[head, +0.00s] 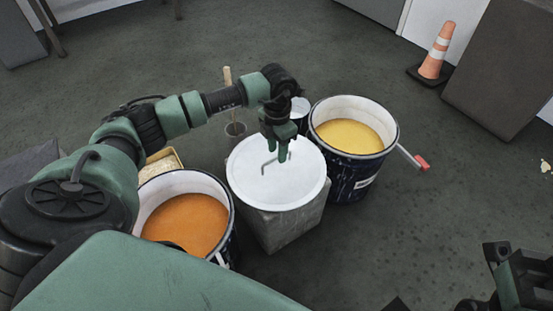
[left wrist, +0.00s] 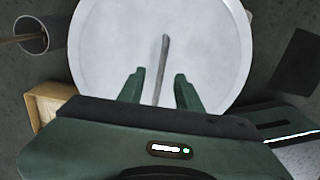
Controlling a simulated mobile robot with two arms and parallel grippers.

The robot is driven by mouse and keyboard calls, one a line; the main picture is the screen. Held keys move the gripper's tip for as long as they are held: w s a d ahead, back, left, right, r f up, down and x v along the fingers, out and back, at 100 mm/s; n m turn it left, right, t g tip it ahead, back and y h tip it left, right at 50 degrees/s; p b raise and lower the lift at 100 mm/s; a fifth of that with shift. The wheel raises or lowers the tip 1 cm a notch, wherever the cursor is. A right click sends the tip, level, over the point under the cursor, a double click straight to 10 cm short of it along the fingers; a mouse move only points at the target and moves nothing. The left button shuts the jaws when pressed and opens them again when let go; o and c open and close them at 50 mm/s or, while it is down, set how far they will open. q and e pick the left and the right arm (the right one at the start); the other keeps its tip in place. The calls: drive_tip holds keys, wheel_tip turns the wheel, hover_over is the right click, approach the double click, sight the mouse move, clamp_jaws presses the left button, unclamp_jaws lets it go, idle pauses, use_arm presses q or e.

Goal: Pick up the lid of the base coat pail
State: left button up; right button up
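A round white lid (head: 254,187) with a thin bent metal handle (head: 270,164) lies flat on top of a grey block (head: 285,229). My left gripper (head: 277,152) points down over the lid at the handle, fingers apart. In the left wrist view, the lid (left wrist: 210,45) fills the upper middle and the handle (left wrist: 163,62) runs between the two open fingers (left wrist: 158,88), with a gap on each side. I cannot tell whether the fingertips touch the lid. Dark parts of my right arm show at the lower right of the head view; its fingers are not clear.
An open pail of orange liquid (head: 186,224) stands left of the block, and an open pail of yellow liquid (head: 347,136) stands right, with a red-ended handle (head: 421,163) sticking out. A stick in a small container (head: 235,129) stands behind. A traffic cone (head: 437,52) is far right.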

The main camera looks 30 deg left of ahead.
sight(276, 159)
use_arm(q)
drive_tip(key=shift+s+f+b, duration=0.2)
drive_tip(key=shift+f+b, duration=0.4)
drive_tip(key=shift+f, duration=1.15)
drive_tip(key=shift+f, duration=0.25)
clamp_jaws()
idle(0.5)
